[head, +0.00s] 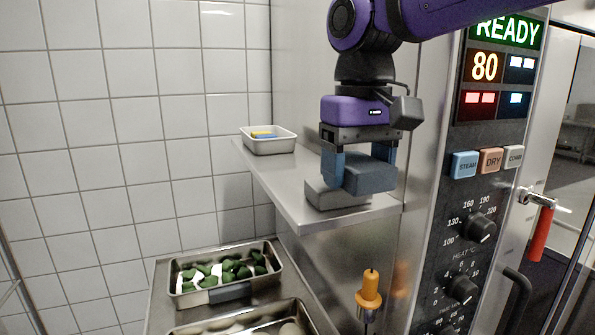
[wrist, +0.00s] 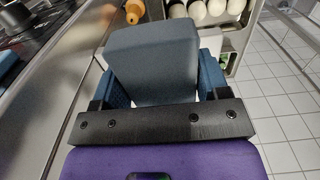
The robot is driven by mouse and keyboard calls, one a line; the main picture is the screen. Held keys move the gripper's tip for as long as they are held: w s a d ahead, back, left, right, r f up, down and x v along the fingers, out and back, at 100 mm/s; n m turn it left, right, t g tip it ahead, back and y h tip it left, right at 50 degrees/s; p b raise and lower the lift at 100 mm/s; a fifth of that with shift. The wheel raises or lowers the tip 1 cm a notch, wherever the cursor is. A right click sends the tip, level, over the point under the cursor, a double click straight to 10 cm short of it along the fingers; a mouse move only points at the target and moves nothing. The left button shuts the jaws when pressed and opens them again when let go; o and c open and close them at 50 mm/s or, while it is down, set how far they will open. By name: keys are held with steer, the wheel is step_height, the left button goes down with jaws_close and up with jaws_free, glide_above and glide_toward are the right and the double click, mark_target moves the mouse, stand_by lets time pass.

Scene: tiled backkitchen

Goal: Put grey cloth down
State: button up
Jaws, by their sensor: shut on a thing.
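My gripper (head: 360,168) is over the steel shelf (head: 290,200), its blue fingers shut on a blue-grey, folded block-like cloth (head: 371,177). In the wrist view the cloth (wrist: 153,62) fills the space between the two fingers and sticks out beyond them. A lighter grey flat block (head: 325,196) lies on the shelf just below and partly behind the held cloth. I cannot tell whether the held cloth touches it.
A small white tray (head: 270,146) with blue and yellow items stands at the shelf's far end. Below are steel pans, one with green and white pieces (head: 225,272). An orange-handled tool (head: 369,290) stands near the oven panel (head: 470,200) at right. The shelf's middle is clear.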

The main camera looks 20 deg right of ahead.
steer(key=w, duration=0.5)
steer(key=w+f, duration=0.1)
steer(key=w, duration=1)
steer(key=shift+w+f, duration=0.2)
steer(key=shift+f, duration=1.8)
steer(key=shift+s+f, duration=0.1)
steer(key=shift+f, duration=0.25)
steer(key=shift+f, duration=0.1)
steer(key=o, duration=1)
steer(key=shift+s+f, duration=0.1)
steer(key=shift+f, duration=0.05)
step_height(320, 180, up, 13)
steer(key=shift+r, duration=0.1)
